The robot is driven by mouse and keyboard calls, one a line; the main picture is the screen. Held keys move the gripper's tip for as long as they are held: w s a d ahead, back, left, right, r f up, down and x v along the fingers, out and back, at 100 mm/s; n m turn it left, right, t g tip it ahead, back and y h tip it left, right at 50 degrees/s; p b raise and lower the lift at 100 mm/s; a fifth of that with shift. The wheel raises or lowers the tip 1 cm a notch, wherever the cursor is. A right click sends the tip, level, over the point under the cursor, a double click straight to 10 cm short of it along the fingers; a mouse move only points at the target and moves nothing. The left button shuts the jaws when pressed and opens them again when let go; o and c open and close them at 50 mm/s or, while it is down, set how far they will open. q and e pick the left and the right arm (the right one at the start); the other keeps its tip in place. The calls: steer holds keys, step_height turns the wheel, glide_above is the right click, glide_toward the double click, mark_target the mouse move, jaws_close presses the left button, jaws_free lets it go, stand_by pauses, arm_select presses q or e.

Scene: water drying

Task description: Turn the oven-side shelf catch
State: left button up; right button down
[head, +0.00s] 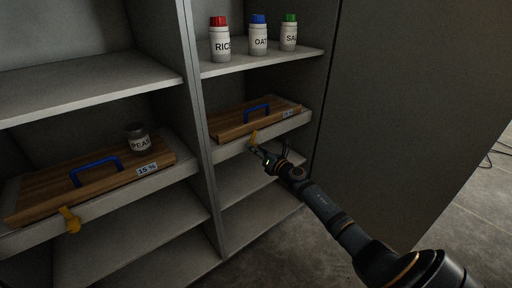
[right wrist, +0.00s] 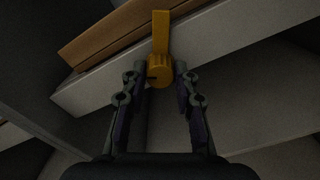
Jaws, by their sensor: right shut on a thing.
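Two yellow catches sit on the front edges of shelves. The right-hand catch (head: 253,138) is on the shelf under a wooden board with a blue handle. It also shows in the right wrist view (right wrist: 161,40), its arm pointing up across the board's front edge and its round knob below. My right gripper (head: 262,154) is shut on this catch, with a finger on each side of the knob. The left-hand catch (head: 70,219) is on the left shelf, below another board. My left gripper is not in view. No oven shows, so I cannot tell which catch is oven-side.
The right board (head: 232,127) lies on its shelf. The left board (head: 50,191) carries a PEAS jar (head: 138,138) and a 15 % label. RICE (head: 220,45), OAT (head: 258,40) and SA-lettered (head: 289,36) bottles stand on the upper right shelf. A tall grey panel (head: 400,100) stands at right.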

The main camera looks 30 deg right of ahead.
arm_select(q)
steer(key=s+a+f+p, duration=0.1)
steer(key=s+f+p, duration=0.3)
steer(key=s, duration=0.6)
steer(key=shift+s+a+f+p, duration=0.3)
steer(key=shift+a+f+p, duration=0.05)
steer(key=shift+p, duration=0.65)
arm_select(e)
steer(key=shift+m, duration=6.2)
steer(key=c, duration=1)
jaws_free()
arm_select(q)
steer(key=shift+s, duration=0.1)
arm_select(e)
steer(key=s, duration=0.8)
steer(key=s+d, duration=0.1)
steer(key=s, duration=0.3)
